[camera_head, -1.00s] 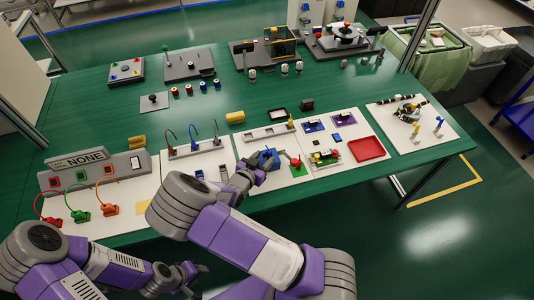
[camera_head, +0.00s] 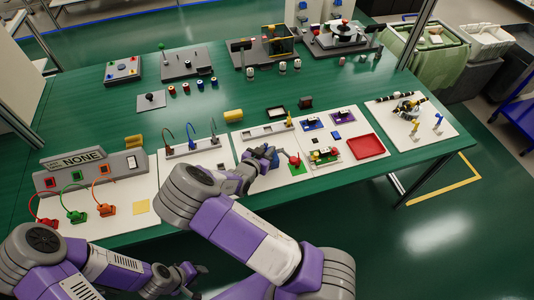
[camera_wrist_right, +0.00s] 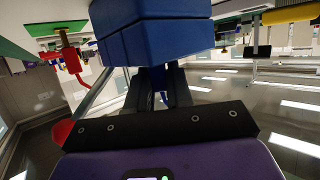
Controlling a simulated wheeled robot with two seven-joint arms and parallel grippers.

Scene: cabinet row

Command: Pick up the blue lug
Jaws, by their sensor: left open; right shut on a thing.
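The blue lug (camera_wrist_right: 155,40) is a chunky blue block that fills the top of the right wrist view. My right gripper (camera_wrist_right: 160,88) is shut on its narrow lower part. In the head view the blue lug (camera_head: 273,157) shows small at the end of my right gripper (camera_head: 262,158), over the white board in the middle of the table; the gripper partly hides it. The head view is too small to tell whether it touches the board. My left gripper (camera_head: 190,276) is open and empty at the bottom of the head view, in front of the table.
A red lug (camera_head: 295,161) stands close to the right of the blue one. A red tray (camera_head: 366,146) lies further right. Red, green and orange lugs (camera_head: 76,215) with cables lie at the left by the grey NONE panel (camera_head: 83,160).

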